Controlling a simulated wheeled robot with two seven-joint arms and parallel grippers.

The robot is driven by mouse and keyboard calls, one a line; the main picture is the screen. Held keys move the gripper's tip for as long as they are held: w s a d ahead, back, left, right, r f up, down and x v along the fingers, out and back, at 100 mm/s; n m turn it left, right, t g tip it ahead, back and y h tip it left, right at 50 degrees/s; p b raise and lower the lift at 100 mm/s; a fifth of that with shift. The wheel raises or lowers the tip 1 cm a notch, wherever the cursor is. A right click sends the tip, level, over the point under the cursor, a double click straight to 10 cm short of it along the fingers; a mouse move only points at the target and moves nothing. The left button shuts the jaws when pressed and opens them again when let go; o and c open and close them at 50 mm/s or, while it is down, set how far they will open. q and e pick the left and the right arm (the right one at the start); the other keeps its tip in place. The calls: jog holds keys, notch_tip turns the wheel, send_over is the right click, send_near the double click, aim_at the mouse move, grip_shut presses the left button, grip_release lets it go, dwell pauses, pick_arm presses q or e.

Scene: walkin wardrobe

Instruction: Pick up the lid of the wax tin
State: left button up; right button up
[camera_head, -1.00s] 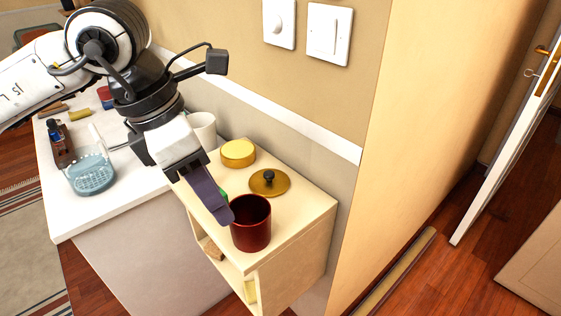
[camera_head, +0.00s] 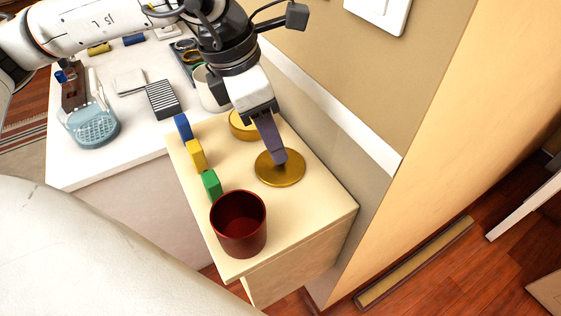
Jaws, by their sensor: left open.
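The lid, a flat round gold disc (camera_head: 280,170), lies on the pale wooden top of a small cabinet (camera_head: 320,205). A round yellow-gold tin (camera_head: 240,127), likely the wax tin, stands just behind the lid and is partly covered by my left gripper. My left gripper (camera_head: 276,156) reaches down from above, with its purple-grey fingertips over the middle of the lid, where the knob is. It is open; the gap between the fingers is hard to see from here. My right gripper is out of view.
A dark red cup (camera_head: 238,224) stands at the front of the cabinet top. Blue, yellow and green (camera_head: 211,185) blocks line its left edge. A white cup (camera_head: 208,92) is behind, close to my gripper. The wall is right of the cabinet. A blue basket (camera_head: 90,125) sits on the white counter.

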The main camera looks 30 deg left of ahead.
pick_arm(q)
jog(key=x, duration=0.4)
jog(key=shift+f, duration=0.25)
grip_shut()
jog(key=shift+r, duration=0.15)
